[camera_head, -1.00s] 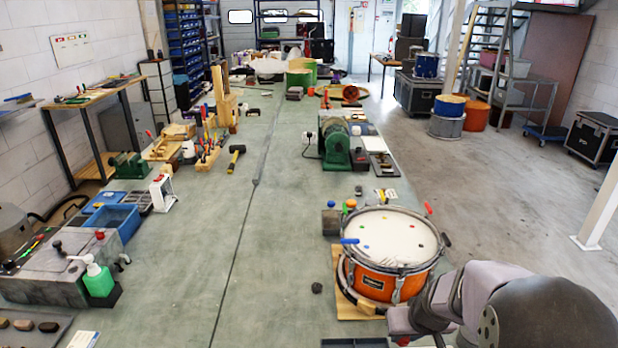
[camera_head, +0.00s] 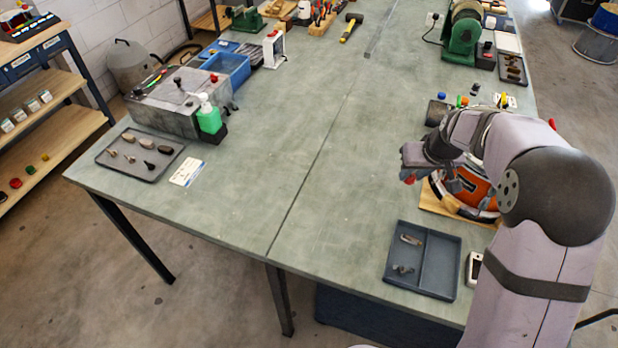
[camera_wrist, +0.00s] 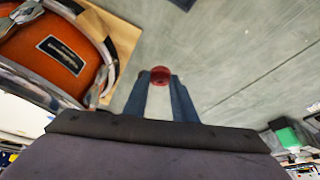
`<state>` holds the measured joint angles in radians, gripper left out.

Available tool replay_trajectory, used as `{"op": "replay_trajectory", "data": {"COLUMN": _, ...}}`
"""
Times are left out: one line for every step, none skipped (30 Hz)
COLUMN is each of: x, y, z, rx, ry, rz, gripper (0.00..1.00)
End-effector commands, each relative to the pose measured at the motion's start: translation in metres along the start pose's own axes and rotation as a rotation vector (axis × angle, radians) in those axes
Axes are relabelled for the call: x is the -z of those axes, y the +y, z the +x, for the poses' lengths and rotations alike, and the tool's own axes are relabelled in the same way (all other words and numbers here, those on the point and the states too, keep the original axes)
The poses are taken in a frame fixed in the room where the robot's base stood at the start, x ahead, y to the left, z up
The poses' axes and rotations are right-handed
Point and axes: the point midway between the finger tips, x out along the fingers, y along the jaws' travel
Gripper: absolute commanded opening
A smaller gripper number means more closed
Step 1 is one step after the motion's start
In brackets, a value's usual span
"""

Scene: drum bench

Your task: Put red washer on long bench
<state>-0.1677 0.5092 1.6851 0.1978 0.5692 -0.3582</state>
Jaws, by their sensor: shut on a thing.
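My gripper (camera_head: 408,172) is at the left of the orange drum, above the long bench. It is shut on the red washer (camera_wrist: 160,75), which sits between the two blue-grey fingertips in the wrist view. In the head view a small red bit of the washer (camera_head: 409,180) shows under the gripper. The long bench (camera_head: 255,175) has a grey-green top, and bare bench lies below and ahead of the washer in the wrist view. The washer looks apart from the bench top, but its exact height is hard to tell.
The orange drum (camera_wrist: 45,55) stands on a wooden board (camera_head: 432,205), close beside my gripper. A dark divided tray (camera_head: 422,262) with small metal parts lies at the near edge. A grey machine (camera_head: 178,105) and a parts tray (camera_head: 138,153) are at the left. The bench's middle is clear.

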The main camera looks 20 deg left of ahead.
Motion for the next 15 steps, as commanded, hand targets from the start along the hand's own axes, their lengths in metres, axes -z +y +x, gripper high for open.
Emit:
{"op": "replay_trajectory", "data": {"x": 0.015, "y": -0.023, "z": 0.006, "rx": 0.018, "ry": -0.001, "rz": -0.043, "gripper": 0.01}}
{"op": "replay_trajectory", "data": {"x": 0.022, "y": -0.035, "z": 0.009, "rx": 0.027, "ry": -0.002, "rz": -0.064, "gripper": 0.01}}
{"op": "replay_trajectory", "data": {"x": 0.032, "y": -0.052, "z": 0.012, "rx": 0.039, "ry": -0.003, "rz": -0.092, "gripper": 0.01}}
{"op": "replay_trajectory", "data": {"x": 0.038, "y": -0.066, "z": 0.015, "rx": 0.048, "ry": -0.004, "rz": -0.113, "gripper": 0.01}}
{"op": "replay_trajectory", "data": {"x": 0.045, "y": -0.079, "z": 0.017, "rx": 0.056, "ry": -0.004, "rz": -0.134, "gripper": 0.01}}
{"op": "replay_trajectory", "data": {"x": 0.052, "y": -0.097, "z": 0.019, "rx": 0.067, "ry": -0.006, "rz": -0.161, "gripper": 0.01}}
{"op": "replay_trajectory", "data": {"x": 0.057, "y": -0.111, "z": 0.021, "rx": 0.075, "ry": -0.006, "rz": -0.183, "gripper": 0.01}}
{"op": "replay_trajectory", "data": {"x": 0.062, "y": -0.124, "z": 0.023, "rx": 0.083, "ry": -0.007, "rz": -0.203, "gripper": 0.01}}
{"op": "replay_trajectory", "data": {"x": 0.067, "y": -0.143, "z": 0.025, "rx": 0.093, "ry": -0.009, "rz": -0.229, "gripper": 0.01}}
{"op": "replay_trajectory", "data": {"x": 0.071, "y": -0.157, "z": 0.027, "rx": 0.100, "ry": -0.009, "rz": -0.248, "gripper": 0.01}}
{"op": "replay_trajectory", "data": {"x": 0.074, "y": -0.172, "z": 0.028, "rx": 0.108, "ry": -0.010, "rz": -0.269, "gripper": 0.01}}
{"op": "replay_trajectory", "data": {"x": 0.077, "y": -0.190, "z": 0.029, "rx": 0.116, "ry": -0.010, "rz": -0.295, "gripper": 0.01}}
{"op": "replay_trajectory", "data": {"x": 0.079, "y": -0.204, "z": 0.030, "rx": 0.123, "ry": -0.011, "rz": -0.314, "gripper": 0.01}}
{"op": "replay_trajectory", "data": {"x": 0.081, "y": -0.217, "z": 0.031, "rx": 0.129, "ry": -0.012, "rz": -0.331, "gripper": 0.01}}
{"op": "replay_trajectory", "data": {"x": 0.082, "y": -0.235, "z": 0.032, "rx": 0.137, "ry": -0.013, "rz": -0.353, "gripper": 0.01}}
